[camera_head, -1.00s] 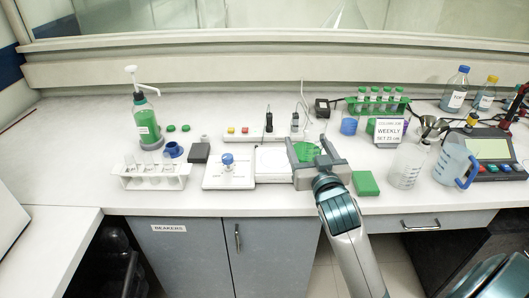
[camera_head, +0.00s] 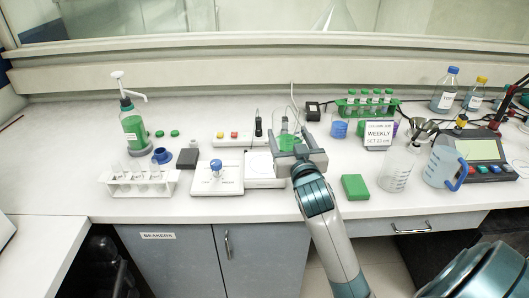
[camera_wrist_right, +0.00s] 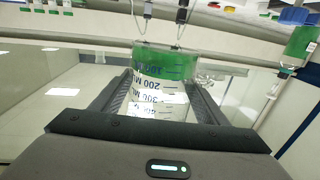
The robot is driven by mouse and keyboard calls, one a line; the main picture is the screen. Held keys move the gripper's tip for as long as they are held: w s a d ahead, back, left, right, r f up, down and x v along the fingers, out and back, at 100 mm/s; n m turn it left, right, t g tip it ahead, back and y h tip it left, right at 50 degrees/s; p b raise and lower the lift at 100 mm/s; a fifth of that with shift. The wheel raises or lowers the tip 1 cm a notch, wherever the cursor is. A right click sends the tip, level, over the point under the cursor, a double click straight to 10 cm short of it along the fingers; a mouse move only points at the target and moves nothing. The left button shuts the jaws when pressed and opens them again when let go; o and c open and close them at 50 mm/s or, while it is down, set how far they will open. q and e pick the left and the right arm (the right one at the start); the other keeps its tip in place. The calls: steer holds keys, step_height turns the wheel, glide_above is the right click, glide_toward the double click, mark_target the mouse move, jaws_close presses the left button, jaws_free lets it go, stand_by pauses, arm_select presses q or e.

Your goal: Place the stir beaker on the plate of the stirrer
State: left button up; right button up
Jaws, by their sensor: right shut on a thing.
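My right gripper (camera_head: 289,152) is shut on the stir beaker (camera_head: 288,141), a clear beaker with green liquid. In the right wrist view the beaker (camera_wrist_right: 160,85) sits between the two dark fingers, its printed scale upside down in the picture. The gripper and beaker hide the stirrer's right edge. I cannot tell how high the beaker is above it. My left gripper is not in view.
Left of the stirrer is another white device (camera_head: 218,180) with a blue-topped item on it. A green block (camera_head: 355,187) lies to the right. Behind are a box with coloured buttons (camera_head: 233,139), cables and a green tube rack (camera_head: 368,108). A sign (camera_head: 378,134) stands at right.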

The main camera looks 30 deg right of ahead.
steer(key=w+a+f+p, duration=0.1)
steer(key=w+a+f, duration=0.1)
steer(key=w+f, duration=0.3)
steer(key=w, duration=0.3)
steer(key=shift+a, duration=0.4)
step_height(320, 180, down, 4)
steer(key=shift+r+p, duration=0.25)
steer(key=shift+p, duration=0.4)
steer(key=shift+f, duration=0.3)
